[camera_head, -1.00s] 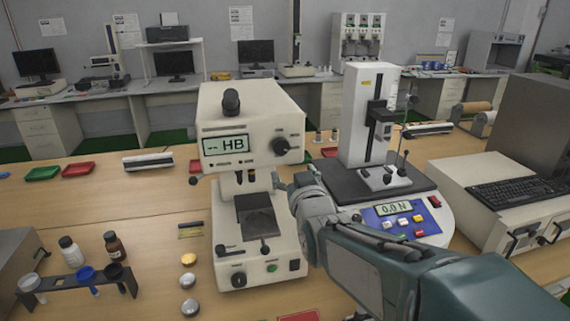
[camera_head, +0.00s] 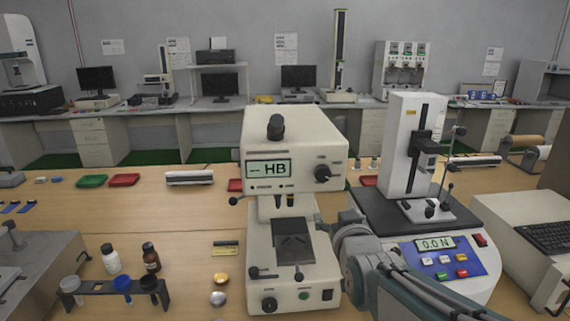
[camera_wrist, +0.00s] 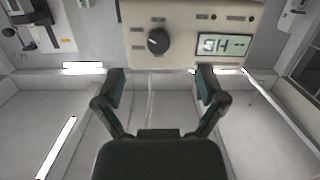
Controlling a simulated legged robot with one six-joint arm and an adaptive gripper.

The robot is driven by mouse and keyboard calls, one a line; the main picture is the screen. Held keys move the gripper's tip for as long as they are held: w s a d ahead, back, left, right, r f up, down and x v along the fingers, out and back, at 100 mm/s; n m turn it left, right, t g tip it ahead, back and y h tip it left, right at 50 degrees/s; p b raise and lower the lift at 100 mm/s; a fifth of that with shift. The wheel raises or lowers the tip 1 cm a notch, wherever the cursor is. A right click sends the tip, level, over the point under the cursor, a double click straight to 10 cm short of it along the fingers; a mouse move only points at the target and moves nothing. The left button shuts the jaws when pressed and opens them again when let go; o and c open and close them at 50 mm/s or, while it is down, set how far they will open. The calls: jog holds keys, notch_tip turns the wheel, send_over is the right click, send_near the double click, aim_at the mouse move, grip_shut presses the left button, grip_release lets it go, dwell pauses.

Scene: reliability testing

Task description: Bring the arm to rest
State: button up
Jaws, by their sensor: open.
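My gripper (camera_wrist: 160,82) shows in the wrist view with its two dark fingers spread apart and nothing between them. The wrist view is upside down, with the hardness tester (camera_wrist: 185,30), its knob and its HB display at the top, beyond the fingertips. In the head view my arm (camera_head: 390,285) comes in from the lower right, and its grey joint is close to the right side of the cream hardness tester (camera_head: 292,132). The gripper itself is hidden in the head view. I cannot tell whether it touches the tester.
A force tester (camera_head: 412,135) with a 0.0 N display stands right of the hardness tester. A rack (camera_head: 97,288) with small cups and two bottles are at the lower left. Red and green trays (camera_head: 91,181) lie farther back. The bench (camera_head: 150,212) left of the tester has bare room.

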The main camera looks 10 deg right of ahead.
jog(key=s+f+g, duration=0.4)
jog(key=s+g, duration=0.1)
jog(key=s, duration=0.6)
jog(key=s+f+g, duration=0.5)
jog(key=s, duration=0.6)
jog(key=shift+f+m+g, duration=0.15)
jog(key=shift+m+g, duration=0.15)
